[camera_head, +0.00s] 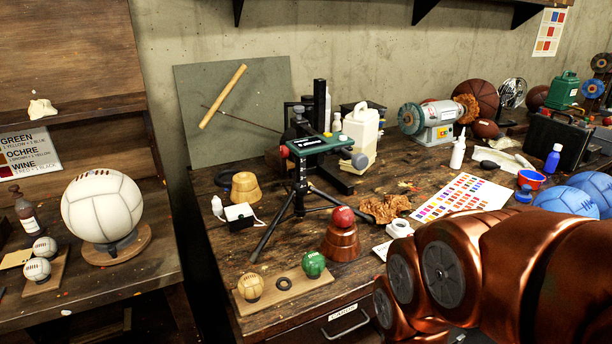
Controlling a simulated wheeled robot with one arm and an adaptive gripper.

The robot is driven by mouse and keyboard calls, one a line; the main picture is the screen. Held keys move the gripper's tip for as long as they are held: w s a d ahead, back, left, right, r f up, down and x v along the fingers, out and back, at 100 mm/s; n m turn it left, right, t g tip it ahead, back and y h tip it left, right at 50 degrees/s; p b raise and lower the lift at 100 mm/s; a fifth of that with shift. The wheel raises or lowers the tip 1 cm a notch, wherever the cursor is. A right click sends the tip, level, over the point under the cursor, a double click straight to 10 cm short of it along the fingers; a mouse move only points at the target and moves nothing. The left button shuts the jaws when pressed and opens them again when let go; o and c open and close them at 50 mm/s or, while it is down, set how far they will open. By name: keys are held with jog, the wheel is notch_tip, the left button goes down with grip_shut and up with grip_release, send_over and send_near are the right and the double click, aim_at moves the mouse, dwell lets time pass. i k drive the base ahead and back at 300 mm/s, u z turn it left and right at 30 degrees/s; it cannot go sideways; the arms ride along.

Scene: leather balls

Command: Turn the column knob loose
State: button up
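A black tripod (301,190) stands on the workbench with a dark green plate (320,145) on top. A grey round knob (360,160) sticks out at the plate's right end, and a red knob (284,151) sits at its left end. Behind it rises a black upright column (320,105) with a dark clamp-like part beside it. I cannot tell which knob is the column knob, or whether any is tight or loose. My copper arm fills the lower right, in front of the bench. My gripper is not visible.
A white jug (360,135) is close behind the tripod on the right. A colour chart (462,197), a bench grinder (430,122) and blue balls (566,201) lie farther right.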

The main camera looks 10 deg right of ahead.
aim_at(284, 152)
jog(key=k, duration=0.55)
jog(key=u, duration=0.65)
jog(key=i, duration=1)
jog(key=u, duration=0.95)
